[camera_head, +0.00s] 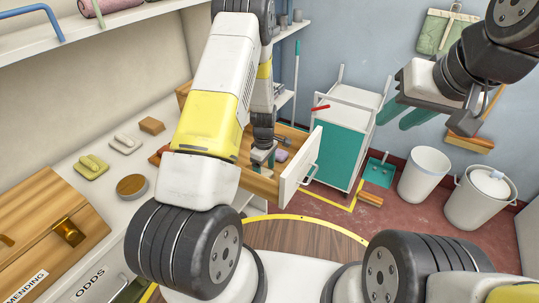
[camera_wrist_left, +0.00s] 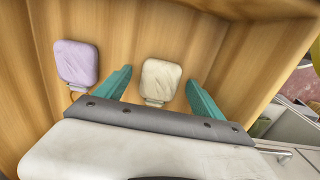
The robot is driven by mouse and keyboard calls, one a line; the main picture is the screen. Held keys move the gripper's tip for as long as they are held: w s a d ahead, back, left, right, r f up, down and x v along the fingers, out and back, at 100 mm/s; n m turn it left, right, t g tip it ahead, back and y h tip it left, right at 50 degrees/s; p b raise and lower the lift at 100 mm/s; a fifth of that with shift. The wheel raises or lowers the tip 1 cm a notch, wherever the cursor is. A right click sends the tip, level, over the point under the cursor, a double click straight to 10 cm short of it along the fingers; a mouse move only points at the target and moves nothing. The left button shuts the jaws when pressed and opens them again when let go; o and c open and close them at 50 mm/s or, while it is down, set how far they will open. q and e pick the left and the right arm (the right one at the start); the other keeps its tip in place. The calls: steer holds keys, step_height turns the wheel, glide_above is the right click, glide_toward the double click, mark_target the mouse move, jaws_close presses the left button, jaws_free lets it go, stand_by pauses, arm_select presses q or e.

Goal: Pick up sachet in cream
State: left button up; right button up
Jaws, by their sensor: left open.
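The cream sachet (camera_wrist_left: 160,80) lies in the wooden drawer (camera_wrist_left: 232,50), seen in the left wrist view. My left gripper (camera_wrist_left: 157,88) is open, with its two teal fingers on either side of the cream sachet. I cannot tell whether the fingers touch it. A lilac sachet (camera_wrist_left: 77,64) lies to the left, outside the fingers. In the head view, my left gripper (camera_head: 262,155) reaches down into the open drawer (camera_head: 300,168); the cream sachet is not clearly seen there. My right gripper (camera_head: 405,108) is raised at the right, away from the drawer, with its teal fingers apart.
The drawer's wooden walls surround the left gripper closely. A counter (camera_head: 100,195) at left bears a wooden box (camera_head: 45,225), a round tin (camera_head: 132,187) and small items. A teal-sided trolley (camera_head: 345,135) and white bins (camera_head: 425,172) stand beyond the drawer.

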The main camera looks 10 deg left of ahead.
arm_select(q)
steer(key=c, duration=1.4)
steer(key=shift+c, duration=0.2)
steer(key=shift+r, duration=0.1)
